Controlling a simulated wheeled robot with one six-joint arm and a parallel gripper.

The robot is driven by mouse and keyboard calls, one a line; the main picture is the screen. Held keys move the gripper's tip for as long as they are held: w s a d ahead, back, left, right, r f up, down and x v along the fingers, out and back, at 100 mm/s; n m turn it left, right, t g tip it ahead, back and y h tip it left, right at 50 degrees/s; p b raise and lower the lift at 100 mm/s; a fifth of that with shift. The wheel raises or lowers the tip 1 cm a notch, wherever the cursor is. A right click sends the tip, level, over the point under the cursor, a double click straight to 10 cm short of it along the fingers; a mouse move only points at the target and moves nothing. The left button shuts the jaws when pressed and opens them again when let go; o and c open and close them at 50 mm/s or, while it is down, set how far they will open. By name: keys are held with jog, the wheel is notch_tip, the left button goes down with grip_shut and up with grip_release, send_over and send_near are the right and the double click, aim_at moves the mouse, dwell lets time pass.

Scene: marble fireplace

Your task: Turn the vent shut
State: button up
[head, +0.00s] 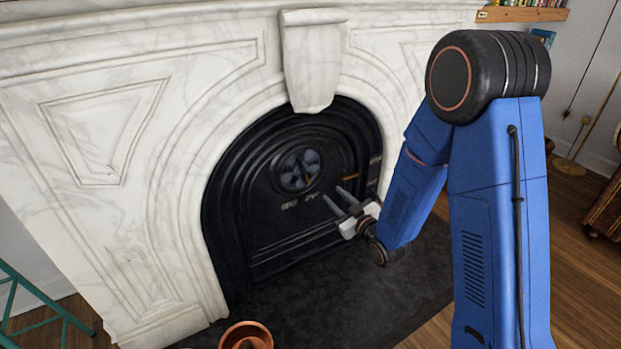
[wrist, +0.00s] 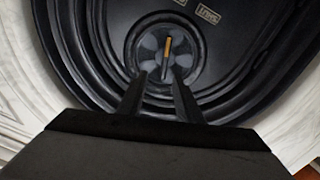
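The round vent (head: 298,170) is set in the black arched fireplace cover (head: 262,232). In the wrist view the vent (wrist: 150,60) shows pale grey lobes between dark ones and a narrow orange-brown bar (wrist: 167,50) near its middle, running nearly up and down. Small pale labels (wrist: 208,13) sit on the cover beyond the vent; their lettering is hard to read. My gripper (head: 335,198) is to the lower right of the vent in the head view, apart from it. Its two fingers (wrist: 159,80) are spread, with nothing between them, and point toward the vent.
A white marble surround (head: 110,130) frames the cover, with a keystone (head: 312,60) jutting above it. A dark hearth slab (head: 330,300) lies in front. A terracotta pot (head: 246,336) stands at the bottom, and a green metal frame (head: 40,310) at lower left.

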aim_at(305, 173)
jog(key=shift+y, duration=0.4)
jog(key=x, duration=1.1)
jog(key=a+x, duration=0.1)
jog(key=x, duration=0.5)
jog(key=shift+s+f, duration=0.3)
jog(key=shift+f, duration=0.1)
jog(key=shift+c, duration=0.3)
grip_shut()
